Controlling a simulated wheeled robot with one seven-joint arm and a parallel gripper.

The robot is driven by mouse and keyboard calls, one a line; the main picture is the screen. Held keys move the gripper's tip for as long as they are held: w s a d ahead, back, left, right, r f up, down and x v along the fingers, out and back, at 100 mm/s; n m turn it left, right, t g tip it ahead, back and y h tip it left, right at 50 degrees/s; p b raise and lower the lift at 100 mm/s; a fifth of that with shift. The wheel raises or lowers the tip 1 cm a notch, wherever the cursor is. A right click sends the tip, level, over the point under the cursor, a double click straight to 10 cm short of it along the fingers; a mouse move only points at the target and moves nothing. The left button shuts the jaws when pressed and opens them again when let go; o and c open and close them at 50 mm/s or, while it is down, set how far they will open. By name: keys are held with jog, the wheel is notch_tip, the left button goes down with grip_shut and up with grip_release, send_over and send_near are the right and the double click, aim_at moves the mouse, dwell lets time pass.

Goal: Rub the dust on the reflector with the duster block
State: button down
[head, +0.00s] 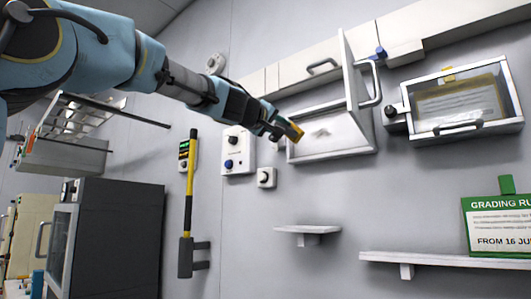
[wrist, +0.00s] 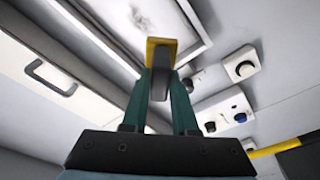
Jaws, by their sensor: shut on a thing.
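My gripper (head: 277,131) is shut on the duster block (head: 293,131), which looks yellow in the head view. In the wrist view the block (wrist: 161,46) sits between the green fingers of my gripper (wrist: 160,70). The reflector seems to be the pale panel in the white frame (head: 350,147), under a raised door. A grey dust smudge (head: 320,132) shows on it. A dark smudge (wrist: 139,16) also shows in the wrist view. The block is at the left edge of the frame in the head view; I cannot tell whether it touches.
The raised white door (head: 351,75) stands out beside the frame. A glazed case (head: 455,98) is to its right. A control box (head: 238,150) and a small knob box (head: 267,177) are on the wall nearby. A small shelf (head: 307,229) is below.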

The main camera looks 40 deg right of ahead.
aim_at(294, 128)
jog(key=shift+s+d+r, duration=0.15)
jog(key=shift+s+r, duration=0.25)
jog(key=shift+r, duration=0.05)
jog(key=shift+d+p, duration=0.3)
jog(key=shift+p, duration=0.05)
jog(key=shift+f+p+x, duration=0.15)
jog(key=shift+p+x, duration=0.6)
jog(key=shift+x, duration=0.5)
jog(key=shift+f+p+x, duration=0.1)
jog(key=shift+p+x, duration=0.6)
jog(key=shift+x, duration=0.6)
jog(key=shift+d+f+p, duration=0.1)
jog(key=shift+d+p, duration=0.4)
jog(key=shift+d, duration=0.55)
jog(key=s+d+p, duration=0.1)
jog(key=s, duration=0.6)
jog(key=shift+d, duration=0.35)
jog(key=shift+w, duration=0.1)
